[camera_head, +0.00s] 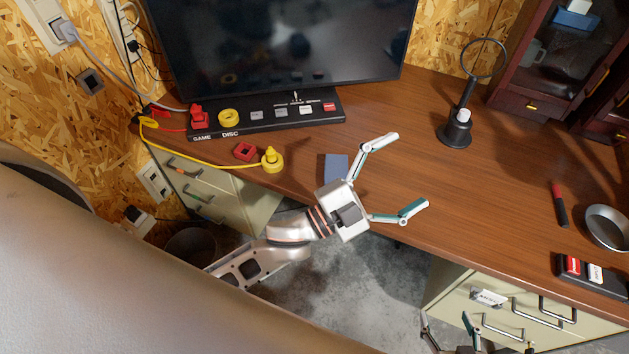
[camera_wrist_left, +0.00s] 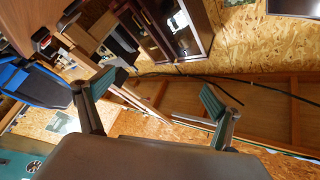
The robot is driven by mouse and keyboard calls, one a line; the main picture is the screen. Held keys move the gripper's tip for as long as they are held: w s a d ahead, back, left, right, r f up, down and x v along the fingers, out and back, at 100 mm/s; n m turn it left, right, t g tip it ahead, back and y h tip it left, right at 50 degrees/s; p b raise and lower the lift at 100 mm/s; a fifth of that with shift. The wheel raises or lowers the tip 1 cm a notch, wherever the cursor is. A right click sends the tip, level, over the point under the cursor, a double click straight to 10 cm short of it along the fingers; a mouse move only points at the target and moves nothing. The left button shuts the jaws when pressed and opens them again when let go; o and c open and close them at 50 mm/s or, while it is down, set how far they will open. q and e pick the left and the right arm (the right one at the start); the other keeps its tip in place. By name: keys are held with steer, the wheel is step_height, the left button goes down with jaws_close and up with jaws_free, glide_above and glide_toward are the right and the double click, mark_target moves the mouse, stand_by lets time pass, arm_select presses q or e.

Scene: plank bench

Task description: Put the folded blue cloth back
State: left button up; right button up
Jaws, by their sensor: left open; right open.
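The folded blue cloth (camera_head: 335,166) lies flat on the brown desk (camera_head: 430,110), near its front edge, below the black game console. My left gripper (camera_head: 408,170) is open and empty, with its fingers spread to the right over the desk. Its wrist covers the lower part of the cloth, and I cannot tell how high it is above the desk. The left wrist view shows its two open fingers (camera_wrist_left: 155,92) with nothing between them, and no cloth. My right gripper (camera_head: 446,320) is open and empty at the bottom edge, in front of the drawers.
A monitor (camera_head: 280,40), console (camera_head: 265,115), yellow plug (camera_head: 271,159) and red piece (camera_head: 245,151) stand left. A black ring stand (camera_head: 457,125) stands at the back. A dark glass cabinet (camera_head: 550,60), red-black marker (camera_head: 559,204) and metal bowl (camera_head: 607,226) are right. The mid-desk is clear.

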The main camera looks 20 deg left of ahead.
arm_select(q)
steer(key=s+a+f+n+g+y, duration=0.1)
steer(key=s+a+f+n+y, duration=0.1)
steer(key=a+f+n+y, duration=0.5)
steer(key=s+a+f+n+y, duration=0.2)
steer(key=a+f, duration=0.3)
steer(key=f, duration=0.5)
steer(key=s+a+f+n+g+y, duration=0.2)
steer(key=s+a+f+n+g, duration=0.2)
steer(key=s+a+f, duration=0.3)
steer(key=s+f, duration=0.3)
steer(key=f, duration=0.2)
steer(key=shift+a+f+n+y, duration=0.2)
steer(key=shift+f+n+y, duration=0.05)
steer(key=shift+n+y, duration=0.05)
